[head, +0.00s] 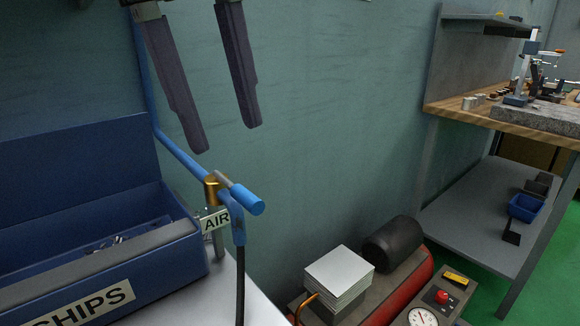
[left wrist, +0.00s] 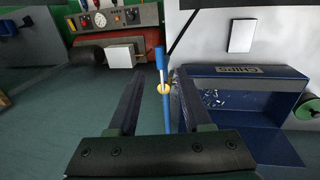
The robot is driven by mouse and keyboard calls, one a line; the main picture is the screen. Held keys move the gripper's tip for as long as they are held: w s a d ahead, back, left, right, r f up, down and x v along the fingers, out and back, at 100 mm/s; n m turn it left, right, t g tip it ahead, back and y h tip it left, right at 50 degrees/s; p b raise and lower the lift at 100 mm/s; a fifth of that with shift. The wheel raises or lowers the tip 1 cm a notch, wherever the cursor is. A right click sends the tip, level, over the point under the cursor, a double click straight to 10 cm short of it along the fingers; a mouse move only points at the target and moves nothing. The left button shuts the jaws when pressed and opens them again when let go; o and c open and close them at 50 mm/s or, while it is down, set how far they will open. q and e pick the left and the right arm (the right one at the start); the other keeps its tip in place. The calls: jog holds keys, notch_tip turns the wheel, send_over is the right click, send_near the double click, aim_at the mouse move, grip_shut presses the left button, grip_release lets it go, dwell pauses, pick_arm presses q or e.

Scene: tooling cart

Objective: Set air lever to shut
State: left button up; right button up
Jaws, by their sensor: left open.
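A blue pipe runs up and left from the valve along the wall. The handle points to the lower right in the head view. My left gripper (head: 229,138) is open and empty, with its two dark fingers above the lever and apart from it. In the left wrist view, the blue handle (left wrist: 160,59) and brass valve (left wrist: 163,88) show between the open fingers (left wrist: 156,72). My right gripper is not in view.
A blue CHIPS bin (head: 90,255) stands left of the valve, close to it. A black hose (head: 240,285) hangs below the valve. A red compressor (head: 385,308) with a gauge panel is lower right. A workbench (head: 470,112) stands at the right.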

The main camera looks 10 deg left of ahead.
aim_at(246, 193)
pick_arm(q)
jog(key=f, duration=0.4)
jog(key=w+d+f, duration=0.1)
jog(key=f, duration=0.2)
grip_shut()
jog(key=shift+a, duration=0.1)
dwell(1.2)
